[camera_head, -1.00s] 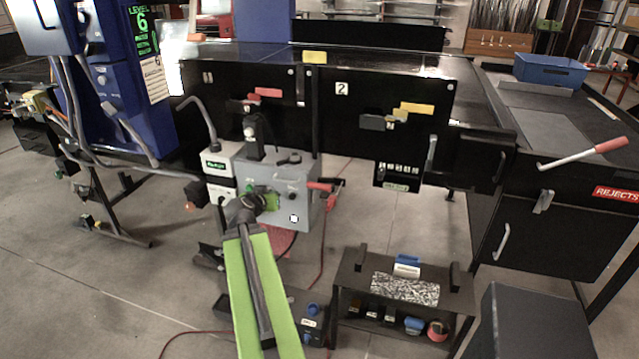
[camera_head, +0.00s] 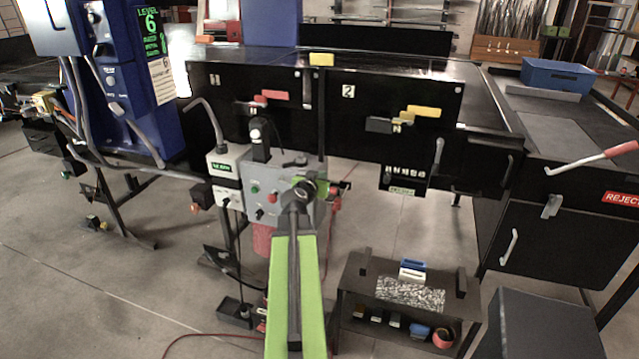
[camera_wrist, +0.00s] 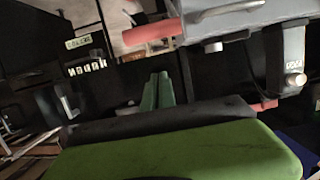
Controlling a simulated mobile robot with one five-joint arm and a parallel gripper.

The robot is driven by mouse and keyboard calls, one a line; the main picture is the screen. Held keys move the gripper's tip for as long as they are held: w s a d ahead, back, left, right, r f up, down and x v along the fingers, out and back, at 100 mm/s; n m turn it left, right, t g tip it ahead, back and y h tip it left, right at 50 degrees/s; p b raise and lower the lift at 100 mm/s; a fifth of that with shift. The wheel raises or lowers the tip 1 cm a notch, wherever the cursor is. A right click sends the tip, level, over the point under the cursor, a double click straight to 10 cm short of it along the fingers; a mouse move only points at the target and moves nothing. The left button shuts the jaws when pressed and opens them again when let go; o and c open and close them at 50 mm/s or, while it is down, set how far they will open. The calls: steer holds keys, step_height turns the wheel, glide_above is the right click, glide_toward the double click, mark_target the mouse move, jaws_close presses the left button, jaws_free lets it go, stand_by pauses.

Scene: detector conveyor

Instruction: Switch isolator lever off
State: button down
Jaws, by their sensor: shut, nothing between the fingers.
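The grey isolator box (camera_head: 265,198) stands in front of the black conveyor, with small green and red buttons on its face. The red lever (camera_wrist: 150,35) sticks out from the box's side in the wrist view. In the head view the lever is mostly hidden behind my gripper (camera_head: 320,187); only a bit of red shows beside it. My gripper's green fingers (camera_wrist: 157,88) are shut and empty. In the wrist picture they sit just below the red lever, with a visible gap; I cannot tell the depth between them.
A white box (camera_head: 226,165) with a green label stands left of the grey box. A low black bench (camera_head: 362,318) with small items stands at the lower right. Conveyor doors with red handle (camera_head: 272,96) and yellow handle (camera_head: 424,111) are behind. Floor between is mostly clear.

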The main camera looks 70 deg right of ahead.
steer(key=d+f+b, duration=0.4)
steer(key=shift+f, duration=0.35)
steer(key=shift+w+a+f, duration=0.1)
steer(key=shift+a, duration=0.15)
steer(key=shift+a, duration=0.1)
